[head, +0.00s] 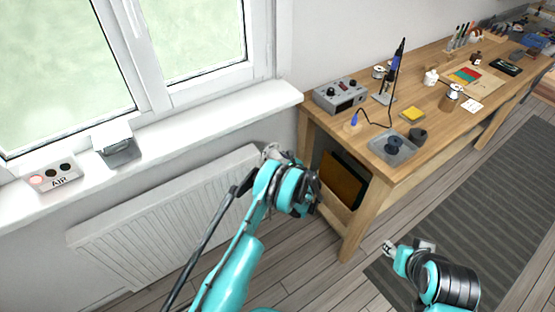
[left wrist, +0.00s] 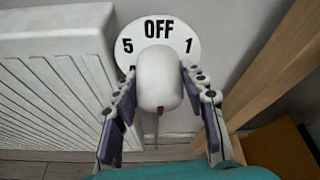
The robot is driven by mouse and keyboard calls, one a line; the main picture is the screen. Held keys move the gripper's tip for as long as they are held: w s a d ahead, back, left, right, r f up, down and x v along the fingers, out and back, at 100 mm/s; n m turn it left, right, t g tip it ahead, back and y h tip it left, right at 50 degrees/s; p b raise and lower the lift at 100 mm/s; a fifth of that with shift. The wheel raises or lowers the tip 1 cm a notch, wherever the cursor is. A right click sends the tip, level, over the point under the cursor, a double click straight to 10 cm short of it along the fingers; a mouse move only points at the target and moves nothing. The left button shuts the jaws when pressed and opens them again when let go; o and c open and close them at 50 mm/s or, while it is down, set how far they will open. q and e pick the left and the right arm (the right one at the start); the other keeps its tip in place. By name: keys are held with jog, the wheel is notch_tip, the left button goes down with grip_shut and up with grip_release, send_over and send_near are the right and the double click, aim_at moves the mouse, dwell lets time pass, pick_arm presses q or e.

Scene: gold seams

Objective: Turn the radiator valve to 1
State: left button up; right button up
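The radiator valve (left wrist: 158,78) is a white rounded knob in the middle of the left wrist view. Behind it is a white round dial (left wrist: 155,28) marked OFF at the top, 5 to the left and 1 to the right; its lower marks are mostly hidden. A small red mark (left wrist: 160,112) shows at the knob's lower edge. My left gripper (left wrist: 159,72) has a finger on each side of the knob, its tips appearing to touch it. In the head view my left gripper (head: 271,152) is at the radiator's right end, hiding the valve. My right gripper (head: 408,247) is over the floor, away from the valve.
The white radiator (head: 165,220) is below the windowsill (head: 215,115), beside the wooden workbench (head: 345,195). A bench leg (left wrist: 272,62) stands close on the right in the left wrist view. An AIR box (head: 52,178) sits on the sill.

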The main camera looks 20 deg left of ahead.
pick_arm(q)
jog(key=shift+c, duration=0.9)
jog(key=shift+n+t+h, duration=0.3)
jog(key=shift+n+t, duration=0.3)
jog(key=shift+n, duration=0.5)
jog(key=shift+n+t+h, duration=0.3)
jog(key=shift+n+t, duration=0.5)
jog(key=shift+n, duration=0.5)
jog(key=o, duration=1.2)
jog(key=shift+c, duration=0.2)
